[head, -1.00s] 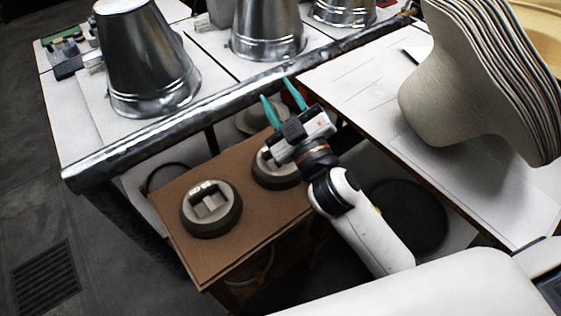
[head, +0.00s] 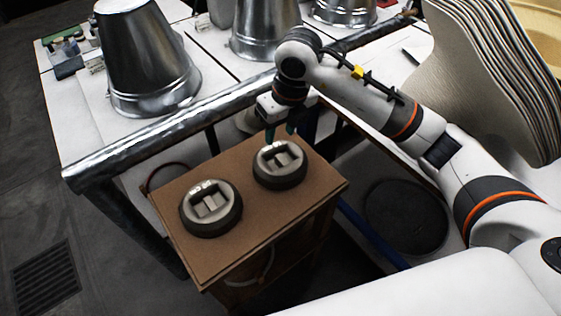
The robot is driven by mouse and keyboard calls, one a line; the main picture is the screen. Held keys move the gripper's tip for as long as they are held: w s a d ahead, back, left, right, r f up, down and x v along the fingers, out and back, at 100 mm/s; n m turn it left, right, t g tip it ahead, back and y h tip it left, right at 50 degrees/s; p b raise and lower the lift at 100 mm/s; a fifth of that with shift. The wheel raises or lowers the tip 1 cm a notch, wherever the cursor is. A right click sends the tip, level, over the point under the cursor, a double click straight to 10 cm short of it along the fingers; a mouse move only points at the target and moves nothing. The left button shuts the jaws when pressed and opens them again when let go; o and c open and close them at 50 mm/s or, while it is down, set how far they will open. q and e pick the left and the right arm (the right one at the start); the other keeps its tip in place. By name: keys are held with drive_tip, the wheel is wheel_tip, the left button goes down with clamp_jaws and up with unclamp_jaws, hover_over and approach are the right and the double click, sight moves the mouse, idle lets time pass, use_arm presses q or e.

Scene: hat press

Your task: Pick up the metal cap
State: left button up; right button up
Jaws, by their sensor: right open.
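Shiny metal bucket-shaped forms stand on the white table: a large one at the left (head: 145,60), one in the middle (head: 262,28) and one at the back right (head: 342,10). I cannot tell which thing is the metal cap. A pale rounded object (head: 246,122) is partly hidden behind the brown box, below the metal rail. My right gripper (head: 281,132) points down with teal fingers apart, just behind the farther round control on the box. The fingertips are partly hidden, and I see nothing held. My left gripper is not in view.
The brown box (head: 263,215) carries two round controls, a near one (head: 211,228) and a far one (head: 279,180). A thick metal rail (head: 150,140) edges the table. Stacked beige felt shapes (head: 470,75) stand at the right.

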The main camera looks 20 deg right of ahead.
drive_tip(key=d, duration=0.2)
hover_over(281, 156)
drive_tip(key=s, duration=0.1)
drive_tip(key=shift+h, duration=0.4)
drive_tip(key=f, duration=0.6)
drive_tip(key=shift+d, duration=0.2)
drive_tip(key=f, duration=0.3)
drive_tip(key=f+p, duration=0.1)
drive_tip(key=f, duration=0.1)
drive_tip(key=shift+w+a+f, duration=0.25)
drive_tip(key=shift+w+f, duration=0.05)
clamp_jaws()
drive_tip(key=shift+w+r, duration=0.1)
drive_tip(key=shift+r, duration=0.05)
